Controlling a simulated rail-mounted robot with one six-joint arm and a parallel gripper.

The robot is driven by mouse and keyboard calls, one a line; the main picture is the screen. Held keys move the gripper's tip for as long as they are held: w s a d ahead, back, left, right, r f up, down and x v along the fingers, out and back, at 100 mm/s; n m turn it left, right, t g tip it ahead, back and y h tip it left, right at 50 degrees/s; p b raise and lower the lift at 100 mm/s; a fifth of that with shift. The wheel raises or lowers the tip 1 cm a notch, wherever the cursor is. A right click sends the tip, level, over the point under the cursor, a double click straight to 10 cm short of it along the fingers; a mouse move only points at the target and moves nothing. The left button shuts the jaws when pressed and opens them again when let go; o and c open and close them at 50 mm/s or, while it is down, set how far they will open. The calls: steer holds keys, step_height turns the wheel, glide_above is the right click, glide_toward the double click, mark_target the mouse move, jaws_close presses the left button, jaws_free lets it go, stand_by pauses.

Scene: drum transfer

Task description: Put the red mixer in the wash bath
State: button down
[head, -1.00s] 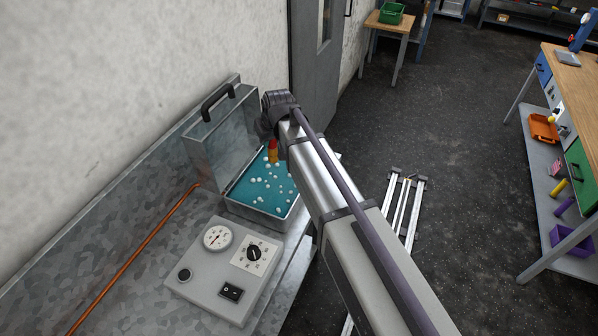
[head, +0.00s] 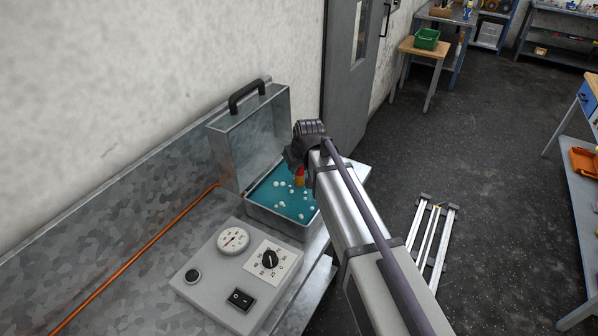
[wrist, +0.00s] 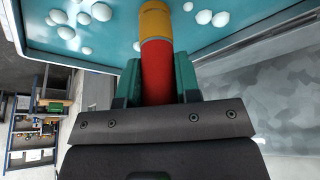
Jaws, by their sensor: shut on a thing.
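The wash bath (head: 275,217) is a metal box with its lid raised, holding teal liquid with white bubbles. It stands on the metal bench, left of my arm in the head view. The red mixer (head: 300,178) is a red cylinder with a yellow-orange end. It also shows in the wrist view (wrist: 157,75), where my gripper (wrist: 158,80) is shut on its red part between two green fingers. The yellow end points toward the liquid, over the bath. I cannot tell whether its tip touches the liquid. In the head view the fingers are mostly hidden by my wrist.
The raised lid (head: 248,135) with a black handle stands behind the bath near the wall. A control box (head: 236,275) with a gauge and dial sits in front. A copper pipe (head: 130,262) runs along the bench. A green crate (head: 427,38) stands on a far table.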

steer(key=shift+f+b, duration=0.45)
steer(key=shift+b, duration=0.15)
steer(key=shift+f, duration=0.1)
steer(key=c, duration=0.8)
jaws_free()
steer(key=shift+r+p, duration=0.3)
steer(key=shift+r, duration=0.1)
steer(key=p+v, duration=1.1)
steer(key=v, duration=0.1)
steer(key=shift+s+d+r+p, duration=0.1)
steer(key=shift+r+p, duration=0.25)
steer(key=shift+p, duration=0.05)
